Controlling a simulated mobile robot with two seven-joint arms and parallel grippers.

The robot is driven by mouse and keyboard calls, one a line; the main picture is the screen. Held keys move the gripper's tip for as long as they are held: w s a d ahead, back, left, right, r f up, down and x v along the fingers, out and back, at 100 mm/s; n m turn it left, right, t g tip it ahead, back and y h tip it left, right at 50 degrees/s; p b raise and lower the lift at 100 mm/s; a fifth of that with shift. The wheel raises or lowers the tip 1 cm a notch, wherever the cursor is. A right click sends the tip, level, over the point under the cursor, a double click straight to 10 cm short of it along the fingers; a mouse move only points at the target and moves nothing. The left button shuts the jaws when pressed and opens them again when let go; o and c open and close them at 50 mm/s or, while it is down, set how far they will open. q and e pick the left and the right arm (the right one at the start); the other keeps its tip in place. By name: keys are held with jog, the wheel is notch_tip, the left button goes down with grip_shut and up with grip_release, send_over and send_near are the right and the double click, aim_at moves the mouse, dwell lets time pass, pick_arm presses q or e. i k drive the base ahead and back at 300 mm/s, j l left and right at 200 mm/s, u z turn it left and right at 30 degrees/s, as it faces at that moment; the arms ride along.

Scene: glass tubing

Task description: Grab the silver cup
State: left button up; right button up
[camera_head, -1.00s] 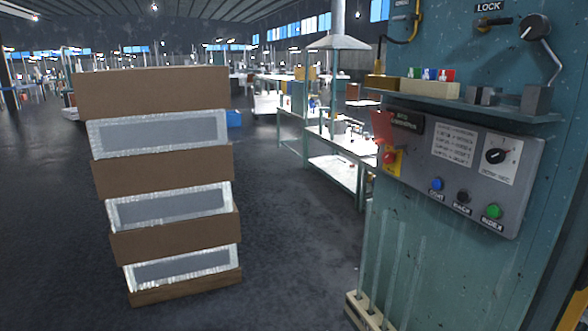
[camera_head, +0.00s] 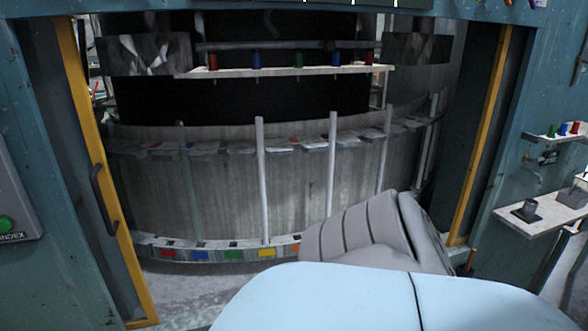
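I cannot make out a silver cup for certain in the head view. A small dark grey cylindrical piece (camera_head: 527,209) stands on the right-hand shelf, but I cannot tell whether it is a cup. Neither of my grippers is in view. A light blue and grey ribbed part of my own body fills the lower right middle and hides what lies behind it.
An open teal machine with yellow door edges (camera_head: 92,165) stands ahead. Inside is a curved drum with upright glass tubes (camera_head: 262,180) and a pale shelf (camera_head: 285,72) of coloured pieces. A right-hand side shelf (camera_head: 555,215) holds small fixtures. A green button (camera_head: 6,224) is at left.

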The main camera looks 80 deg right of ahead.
aim_at(529, 207)
jog(key=z, duration=4)
jog(key=i+u, duration=0.35)
jog(key=i, duration=0.45)
